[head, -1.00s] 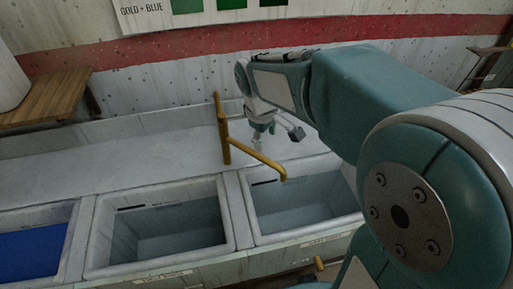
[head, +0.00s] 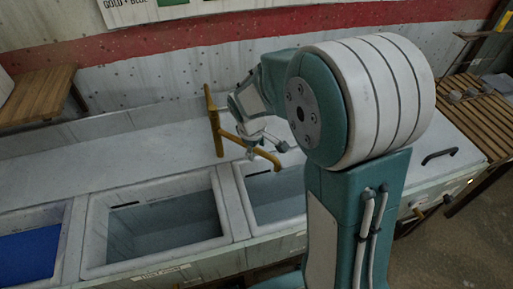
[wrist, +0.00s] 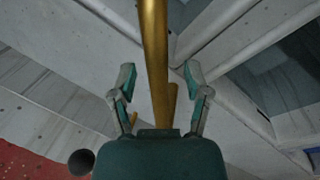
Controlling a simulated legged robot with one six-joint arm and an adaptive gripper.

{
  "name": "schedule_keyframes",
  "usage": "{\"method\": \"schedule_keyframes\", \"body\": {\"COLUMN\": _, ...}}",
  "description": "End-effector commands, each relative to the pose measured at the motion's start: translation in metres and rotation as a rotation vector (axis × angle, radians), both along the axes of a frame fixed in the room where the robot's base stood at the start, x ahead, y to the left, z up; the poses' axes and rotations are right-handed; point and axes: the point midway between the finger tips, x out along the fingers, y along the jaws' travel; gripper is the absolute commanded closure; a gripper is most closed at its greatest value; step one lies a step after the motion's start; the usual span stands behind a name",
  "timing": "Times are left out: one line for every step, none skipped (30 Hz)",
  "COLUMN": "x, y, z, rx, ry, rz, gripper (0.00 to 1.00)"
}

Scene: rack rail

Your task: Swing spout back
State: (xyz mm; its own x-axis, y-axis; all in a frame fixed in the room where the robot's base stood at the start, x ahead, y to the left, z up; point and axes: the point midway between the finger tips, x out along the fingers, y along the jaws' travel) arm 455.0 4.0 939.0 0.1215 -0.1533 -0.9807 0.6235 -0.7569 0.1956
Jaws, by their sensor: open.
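The yellow spout (head: 233,138) runs from its upright yellow post (head: 214,122) on the back ledge toward the right, and its bent end lies over the right basin (head: 262,212). My gripper (head: 266,150) is at the outer part of the spout, which it partly hides in the head view. In the wrist view, the spout (wrist: 155,40) passes between the two spread fingers of my gripper (wrist: 159,75). Gaps show on both sides, so the fingers look apart from it.
A middle basin (head: 150,268) and a basin with a blue bottom (head: 28,255) are to the left. A wooden slatted shelf (head: 478,115) and a black handle (head: 440,155) are at the right. A wooden bench (head: 40,95) stands at the back left.

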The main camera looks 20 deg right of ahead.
Motion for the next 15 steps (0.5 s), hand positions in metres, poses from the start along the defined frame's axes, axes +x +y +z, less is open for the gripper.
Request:
{"method": "schedule_keyframes", "body": {"x": 0.0, "y": -0.0007, "z": -0.0011, "rx": 0.0, "ry": 0.0, "rz": 0.0, "gripper": 0.38}}
{"method": "schedule_keyframes", "body": {"x": 0.0, "y": -0.0008, "z": -0.0013, "rx": 0.001, "ry": -0.001, "rz": -0.001, "gripper": 0.38}}
{"method": "schedule_keyframes", "body": {"x": 0.0001, "y": -0.0009, "z": -0.0014, "rx": 0.001, "ry": -0.001, "rz": -0.001, "gripper": 0.38}}
{"method": "schedule_keyframes", "body": {"x": 0.0002, "y": -0.001, "z": -0.0014, "rx": 0.001, "ry": -0.001, "rz": -0.001, "gripper": 0.38}}
{"method": "schedule_keyframes", "body": {"x": 0.0002, "y": -0.001, "z": -0.0013, "rx": 0.001, "ry": -0.002, "rz": -0.001, "gripper": 0.38}}
{"method": "schedule_keyframes", "body": {"x": 0.0002, "y": -0.0009, "z": -0.0012, "rx": 0.001, "ry": -0.001, "rz": -0.001, "gripper": 0.38}}
{"method": "schedule_keyframes", "body": {"x": 0.0001, "y": -0.0008, "z": -0.0011, "rx": 0.001, "ry": -0.001, "rz": -0.001, "gripper": 0.38}}
{"method": "schedule_keyframes", "body": {"x": 0.0003, "y": -0.0006, "z": -0.0012, "rx": 0.001, "ry": -0.001, "rz": -0.001, "gripper": 0.42}}
{"method": "schedule_keyframes", "body": {"x": 0.0003, "y": -0.0004, "z": -0.0012, "rx": 0.001, "ry": -0.001, "rz": -0.001, "gripper": 0.6}}
{"method": "schedule_keyframes", "body": {"x": 0.0003, "y": -0.0004, "z": -0.0012, "rx": 0.001, "ry": -0.001, "rz": -0.001, "gripper": 0.73}}
{"method": "schedule_keyframes", "body": {"x": 0.0003, "y": -0.0004, "z": -0.0012, "rx": 0.001, "ry": -0.001, "rz": -0.001, "gripper": 0.87}}
{"method": "schedule_keyframes", "body": {"x": 0.0003, "y": -0.0004, "z": -0.0012, "rx": 0.001, "ry": -0.001, "rz": -0.001, "gripper": 1.0}}
{"method": "schedule_keyframes", "body": {"x": 0.0003, "y": -0.0004, "z": -0.0012, "rx": 0.001, "ry": -0.001, "rz": -0.001, "gripper": 1.0}}
{"method": "schedule_keyframes", "body": {"x": 0.0004, "y": -0.0003, "z": -0.0012, "rx": 0.001, "ry": -0.001, "rz": -0.001, "gripper": 1.0}}
{"method": "schedule_keyframes", "body": {"x": 0.0003, "y": -0.0004, "z": -0.0012, "rx": 0.001, "ry": -0.001, "rz": -0.001, "gripper": 1.0}}
